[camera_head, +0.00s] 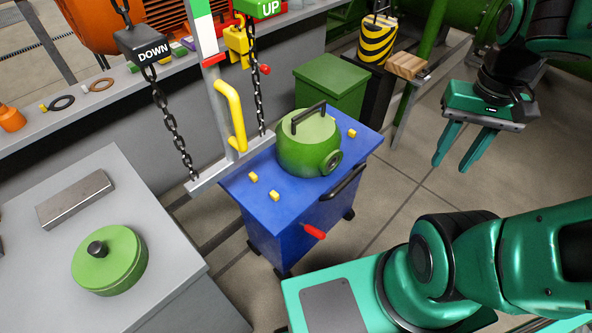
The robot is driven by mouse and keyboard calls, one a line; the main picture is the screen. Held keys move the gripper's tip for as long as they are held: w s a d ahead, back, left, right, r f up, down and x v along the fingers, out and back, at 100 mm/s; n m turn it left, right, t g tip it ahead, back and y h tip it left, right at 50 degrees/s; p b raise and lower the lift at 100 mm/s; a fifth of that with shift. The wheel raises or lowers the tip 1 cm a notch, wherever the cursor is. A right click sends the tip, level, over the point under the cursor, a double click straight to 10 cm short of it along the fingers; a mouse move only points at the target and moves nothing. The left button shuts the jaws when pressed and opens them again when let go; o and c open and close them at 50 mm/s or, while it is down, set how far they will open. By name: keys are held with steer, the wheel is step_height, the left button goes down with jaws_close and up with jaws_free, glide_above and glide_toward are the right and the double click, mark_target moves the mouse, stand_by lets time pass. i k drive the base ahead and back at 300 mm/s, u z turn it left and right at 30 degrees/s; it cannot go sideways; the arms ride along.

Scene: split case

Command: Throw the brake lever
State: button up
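A blue cart (258,218) stands on the floor at the middle of the view. A short lever with a red grip (314,232) sticks out low on the cart's near side, below a black push handle (343,183); it looks like the brake lever. A green round housing (308,155) with a black top handle sits on the cart, among several small yellow blocks. My gripper (451,166) is at the upper right, in the air, right of the cart and well apart from the lever. Its two teal fingers are spread, with nothing between them.
A grey table (160,210) at left carries a green lid (110,260) and a metal bar (75,199). Floor right of the cart is clear.

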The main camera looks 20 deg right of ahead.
mark_target(316, 232)
steer(key=u, duration=0.25)
steer(key=k, duration=1.45)
steer(key=z, duration=0.35)
steer(key=i, duration=1)
steer(key=z, duration=0.05)
